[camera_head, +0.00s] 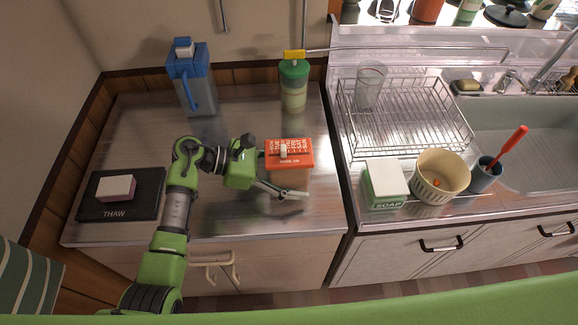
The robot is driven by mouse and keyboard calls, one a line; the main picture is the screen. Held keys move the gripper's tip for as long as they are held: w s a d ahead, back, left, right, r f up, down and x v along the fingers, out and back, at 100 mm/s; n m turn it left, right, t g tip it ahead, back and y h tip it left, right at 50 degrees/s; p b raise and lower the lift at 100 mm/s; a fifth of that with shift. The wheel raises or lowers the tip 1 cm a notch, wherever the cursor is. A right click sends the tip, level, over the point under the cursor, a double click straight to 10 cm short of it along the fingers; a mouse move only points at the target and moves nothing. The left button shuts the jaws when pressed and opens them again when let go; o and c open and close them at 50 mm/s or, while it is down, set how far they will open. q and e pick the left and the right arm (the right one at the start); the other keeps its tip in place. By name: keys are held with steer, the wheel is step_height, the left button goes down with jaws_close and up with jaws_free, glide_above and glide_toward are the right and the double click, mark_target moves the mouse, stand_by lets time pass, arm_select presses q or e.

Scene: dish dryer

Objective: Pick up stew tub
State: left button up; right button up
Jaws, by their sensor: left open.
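No lettering I can read says stew. My left gripper (284,172) reaches it from the left and is open. My right gripper is not in view.
A blue pitcher (191,80) and a green bottle (294,84) stand behind. A black THAW board (120,207) with a pink-white block (116,187) lies left. Right are a wire rack (420,128), soap box (384,185), cream pot (440,170) and sink (535,145).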

arm_select(q)
steer(key=c, duration=1.6)
steer(key=shift+w+r, duration=0.1)
steer(key=shift+c, duration=0.6)
steer(key=shift+r, duration=0.5)
steer(key=s+a+r+b, duration=0.1)
steer(key=s+r+b, duration=0.2)
steer(key=s+r, duration=0.9)
steer(key=shift+s+a, duration=0.2)
steer(key=shift+s, duration=0.85)
